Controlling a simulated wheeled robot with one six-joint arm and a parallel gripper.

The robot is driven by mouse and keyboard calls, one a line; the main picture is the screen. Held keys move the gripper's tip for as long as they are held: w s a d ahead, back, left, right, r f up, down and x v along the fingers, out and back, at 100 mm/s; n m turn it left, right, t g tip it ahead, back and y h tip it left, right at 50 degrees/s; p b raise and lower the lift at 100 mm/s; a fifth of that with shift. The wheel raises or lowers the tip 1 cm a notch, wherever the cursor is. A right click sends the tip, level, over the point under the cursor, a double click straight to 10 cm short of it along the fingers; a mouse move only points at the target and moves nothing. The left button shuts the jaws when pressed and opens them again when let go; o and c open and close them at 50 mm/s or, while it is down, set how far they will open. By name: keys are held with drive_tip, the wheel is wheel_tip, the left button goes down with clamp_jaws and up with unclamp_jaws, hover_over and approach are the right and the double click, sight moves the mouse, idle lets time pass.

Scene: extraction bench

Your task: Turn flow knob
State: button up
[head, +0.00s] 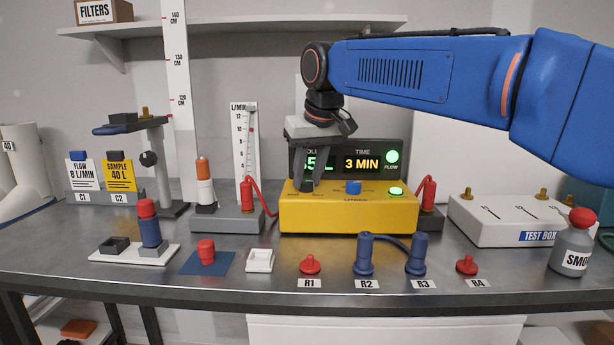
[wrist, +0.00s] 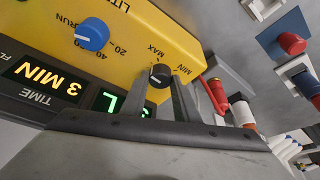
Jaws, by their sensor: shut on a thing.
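The black flow knob (wrist: 160,76) sits on the yellow pump box (wrist: 185,35), between MIN and MAX marks, with a white pointer line on it. My gripper (wrist: 162,85) is shut on this knob, one finger on each side. In the head view, my gripper (head: 311,180) reaches down over the left part of the yellow box (head: 345,215), and its fingers partly hide the knob (head: 307,186). A blue knob (wrist: 92,34) sits on the same box, apart from my gripper; it also shows in the head view (head: 353,187).
The display (head: 375,160) behind the box reads 3 MIN; its left part is partly hidden by my gripper. A flow tube scale (head: 245,140) stands to the left. Red connectors (head: 247,190) flank the box. Blue posts (head: 365,255) stand in front of it.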

drive_tip(key=shift+n+y, duration=0.5)
drive_tip(key=shift+n, duration=0.6)
drive_tip(key=o, duration=1.1)
drive_tip(key=shift+c, duration=0.2)
drive_tip(key=shift+d+r, duration=0.1)
drive_tip(key=v, duration=1.7)
drive_tip(key=shift+w+r, duration=0.2)
drive_tip(key=shift+w, duration=0.05)
drive_tip(key=shift+s, duration=0.1)
